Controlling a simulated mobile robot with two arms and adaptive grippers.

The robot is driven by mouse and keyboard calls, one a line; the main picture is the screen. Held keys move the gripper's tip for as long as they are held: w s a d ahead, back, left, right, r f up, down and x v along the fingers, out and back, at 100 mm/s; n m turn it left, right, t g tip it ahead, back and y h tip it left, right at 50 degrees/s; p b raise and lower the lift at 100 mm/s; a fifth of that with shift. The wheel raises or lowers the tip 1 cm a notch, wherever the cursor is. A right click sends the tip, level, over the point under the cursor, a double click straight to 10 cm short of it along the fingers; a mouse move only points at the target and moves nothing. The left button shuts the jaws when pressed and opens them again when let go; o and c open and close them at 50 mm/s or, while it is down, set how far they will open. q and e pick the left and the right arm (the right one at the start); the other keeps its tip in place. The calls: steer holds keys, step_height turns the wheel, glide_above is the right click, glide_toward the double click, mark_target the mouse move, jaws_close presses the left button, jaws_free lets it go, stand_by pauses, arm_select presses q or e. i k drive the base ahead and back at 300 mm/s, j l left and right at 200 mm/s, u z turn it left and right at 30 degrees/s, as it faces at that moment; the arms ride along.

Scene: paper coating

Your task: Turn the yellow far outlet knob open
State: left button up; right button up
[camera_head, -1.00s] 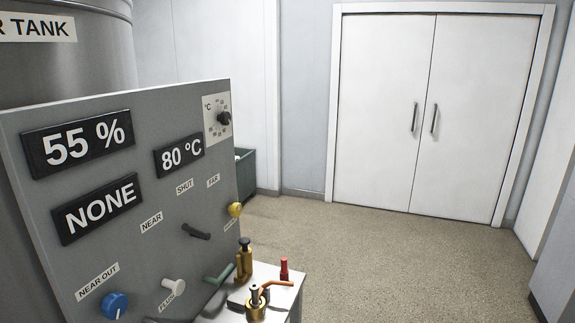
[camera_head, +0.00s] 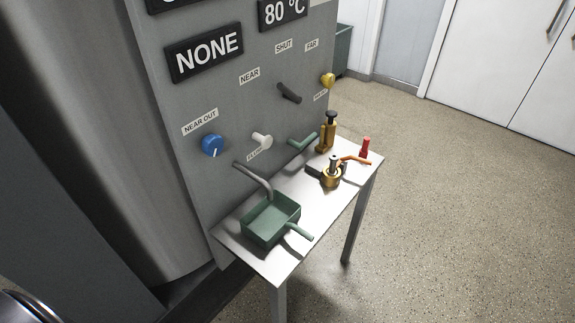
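The yellow far outlet knob (camera_head: 327,80) sticks out from the right edge of the grey control panel (camera_head: 230,105), below the FAR label (camera_head: 312,45). A small label beneath it is partly hidden and hard to read. Its exact setting cannot be told at this angle. A dark lever (camera_head: 289,93) sits to its left, below the SHUT label, and a blue knob (camera_head: 213,145) is lower left under NEAR OUT. Neither of my grippers is in view, and nothing touches the yellow knob.
A white table (camera_head: 262,262) stands against the panel. On it are a green tray (camera_head: 268,222), a brass fitting (camera_head: 331,178), a taller brass piece (camera_head: 326,135) and a red item (camera_head: 364,147). A large tank (camera_head: 130,130) stands left. The floor to the right is clear.

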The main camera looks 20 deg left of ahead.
mark_target(328, 80)
steer(key=u, duration=0.35)
steer(key=i+l+u, duration=0.2)
steer(key=l, duration=0.15)
steer(key=i+l+u, duration=0.2)
steer(key=l+u, duration=0.15)
steer(key=l, duration=0.3)
steer(key=i+l+u, duration=0.2)
steer(key=l, duration=0.2)
steer(key=k, duration=0.1)
